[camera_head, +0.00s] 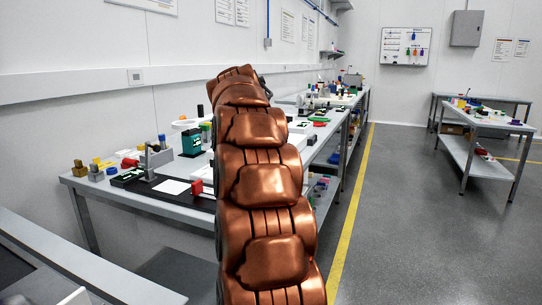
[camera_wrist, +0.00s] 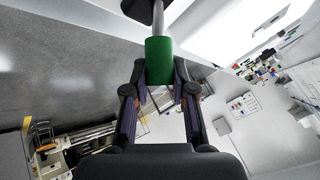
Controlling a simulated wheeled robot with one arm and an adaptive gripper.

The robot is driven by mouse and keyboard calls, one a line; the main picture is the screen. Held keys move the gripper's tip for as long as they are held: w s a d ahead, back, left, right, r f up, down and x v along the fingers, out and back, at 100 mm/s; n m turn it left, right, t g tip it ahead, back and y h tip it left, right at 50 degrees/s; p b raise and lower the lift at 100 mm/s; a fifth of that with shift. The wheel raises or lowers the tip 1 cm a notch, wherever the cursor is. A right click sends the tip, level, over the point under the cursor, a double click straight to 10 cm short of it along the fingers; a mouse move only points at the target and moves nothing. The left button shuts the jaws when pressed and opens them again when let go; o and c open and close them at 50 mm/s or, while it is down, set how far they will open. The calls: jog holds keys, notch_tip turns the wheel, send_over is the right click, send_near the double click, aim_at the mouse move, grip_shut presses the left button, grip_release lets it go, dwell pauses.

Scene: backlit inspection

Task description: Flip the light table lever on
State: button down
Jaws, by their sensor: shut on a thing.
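In the wrist view, a green cylindrical grip (camera_wrist: 159,53) sits on the end of a grey metal rod (camera_wrist: 157,20), which runs up to a dark block (camera_wrist: 138,8) at the top edge. It looks like the lever. My gripper (camera_wrist: 159,74) has its two fingers closed on either side of the lower end of the green grip. A bright white surface (camera_wrist: 225,28) lies to the right of the rod; I cannot tell whether it is the light table. In the head view my copper arm covers the middle, and the gripper and lever are hidden.
A long grey workbench (camera_head: 140,205) runs along the left wall with several small parts, a dark green box (camera_head: 191,141) and a red block (camera_head: 196,187). A second bench (camera_head: 480,120) stands at the right. The grey floor (camera_head: 410,220) between them is clear beside a yellow line.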

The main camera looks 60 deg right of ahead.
jog(key=c, duration=0.9)
grip_release()
jog(key=shift+r, duration=0.1)
jog(key=v, duration=1.2)
jog(key=shift+a, duration=0.1)
